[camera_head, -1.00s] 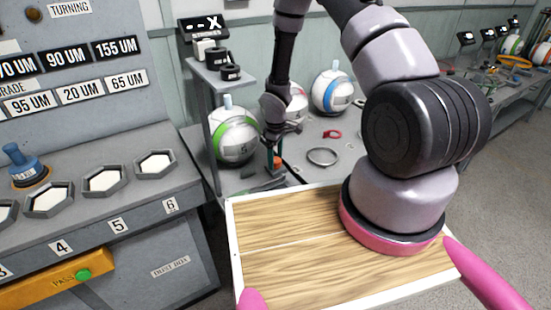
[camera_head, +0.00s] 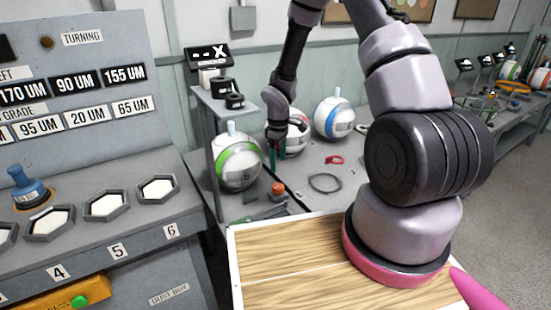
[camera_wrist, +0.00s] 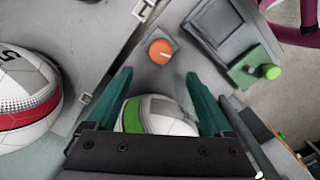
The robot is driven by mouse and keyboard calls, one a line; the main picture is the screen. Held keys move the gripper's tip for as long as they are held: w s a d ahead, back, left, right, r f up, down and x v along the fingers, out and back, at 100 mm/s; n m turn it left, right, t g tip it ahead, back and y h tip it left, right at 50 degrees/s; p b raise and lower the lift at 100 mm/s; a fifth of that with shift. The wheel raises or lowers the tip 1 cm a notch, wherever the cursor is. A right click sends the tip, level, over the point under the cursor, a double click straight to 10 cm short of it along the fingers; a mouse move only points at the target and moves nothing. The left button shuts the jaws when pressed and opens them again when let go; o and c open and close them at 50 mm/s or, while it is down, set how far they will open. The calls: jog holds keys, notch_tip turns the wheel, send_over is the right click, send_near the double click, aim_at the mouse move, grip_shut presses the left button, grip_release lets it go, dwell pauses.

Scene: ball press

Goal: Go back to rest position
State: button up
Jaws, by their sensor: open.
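My gripper (camera_head: 278,150) hangs at the end of my arm over the grey bench, beside the green-striped ball. In the wrist view my gripper (camera_wrist: 165,100) has its two teal fingers spread apart, with nothing held between them. The green-striped white ball (camera_head: 238,161) sits on the bench below the small shelf; it also shows low between the fingers in the wrist view (camera_wrist: 155,116). An orange knob (camera_head: 278,188) stands on the bench below my gripper, and it appears ahead of the fingers in the wrist view (camera_wrist: 161,51).
A blue-striped ball (camera_head: 334,118) and a red-striped ball (camera_head: 293,136) stand further back. A scale display (camera_head: 209,57) and dark weights (camera_head: 234,101) are by the shelf.

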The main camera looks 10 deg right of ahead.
jog(key=s+d+r+m+t, duration=0.2)
jog(key=d+r+m, duration=0.15)
jog(key=r, duration=0.95)
jog(key=s+d+r+m+t, duration=0.15)
jog(key=r+m, duration=0.25)
jog(key=r, duration=0.9)
jog(key=s+r+m+t+y, duration=0.2)
jog(key=s+r+m, duration=0.5)
jog(key=s+r, duration=1)
jog(key=shift+s+d+r+t, duration=0.15)
jog(key=shift+s+d+t, duration=0.2)
jog(key=shift+s+t, duration=0.6)
